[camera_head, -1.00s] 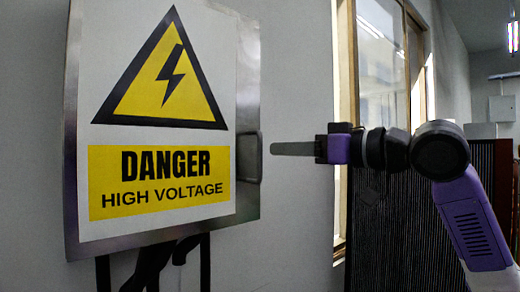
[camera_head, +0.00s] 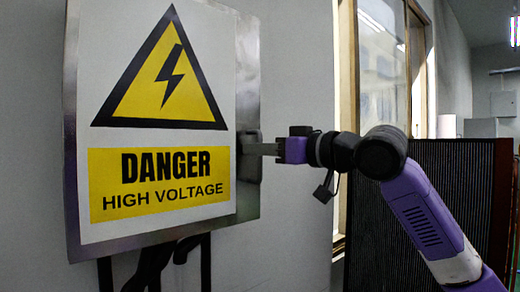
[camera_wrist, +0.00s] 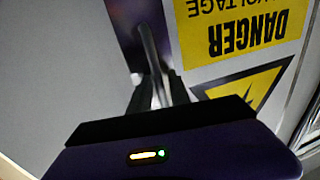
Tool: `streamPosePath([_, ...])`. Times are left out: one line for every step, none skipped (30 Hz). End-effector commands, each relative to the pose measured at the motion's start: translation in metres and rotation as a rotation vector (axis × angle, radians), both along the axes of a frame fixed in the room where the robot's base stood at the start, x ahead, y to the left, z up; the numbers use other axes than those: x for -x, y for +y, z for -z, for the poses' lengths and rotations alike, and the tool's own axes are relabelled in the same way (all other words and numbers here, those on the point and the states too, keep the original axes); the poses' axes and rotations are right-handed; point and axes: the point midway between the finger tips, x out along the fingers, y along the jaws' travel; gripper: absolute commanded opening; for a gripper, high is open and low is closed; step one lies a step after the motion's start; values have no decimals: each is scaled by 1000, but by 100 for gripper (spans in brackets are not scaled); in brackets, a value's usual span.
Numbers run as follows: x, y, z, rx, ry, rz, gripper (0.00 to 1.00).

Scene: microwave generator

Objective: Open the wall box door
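The wall box (camera_head: 250,90) is a grey metal box with its door closed, bearing a yellow and white "DANGER HIGH VOLTAGE" sign (camera_head: 160,185). A dark handle (camera_head: 248,160) is at the door's right side. My gripper (camera_head: 262,149) reaches in from the right, with its fingertips at the handle. In the wrist view, the upside-down sign is at the right, and the bar-like handle (camera_wrist: 148,45) runs down between the two spread fingers (camera_wrist: 160,90). Whether the fingers touch it is unclear.
Dark cables (camera_head: 150,265) hang below the box. A window (camera_head: 378,65) is behind my arm. A dark ribbed panel (camera_head: 440,170) stands at the right. The wall right of the box is bare.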

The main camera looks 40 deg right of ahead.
Motion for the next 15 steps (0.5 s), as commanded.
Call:
streamPosePath([0,0,0,0,0,0,11])
streamPosePath([0,0,0,0,0,0,5])
streamPosePath([0,0,0,0,0,0,0])
streamPosePath([0,0,0,0,0,0,0])
streamPosePath([0,0,0,0,0,0,0])
streamPosePath([0,0,0,0,0,0,0])
streamPosePath([0,0,0,0,0,0,0])
streamPosePath([0,0,0,0,0,0,0])
streamPosePath([0,0,0,0,0,0,0])
streamPosePath([0,0,0,0,0,0,0])
streamPosePath([0,0,0,0,-1,0,0])
streamPosePath([0,0,0,0,-1,0,0])
streamPosePath([0,0,0,0,-1,0,0])
streamPosePath([0,0,0,0,-1,0,0])
streamPosePath([0,0,0,0,-1,0,0])
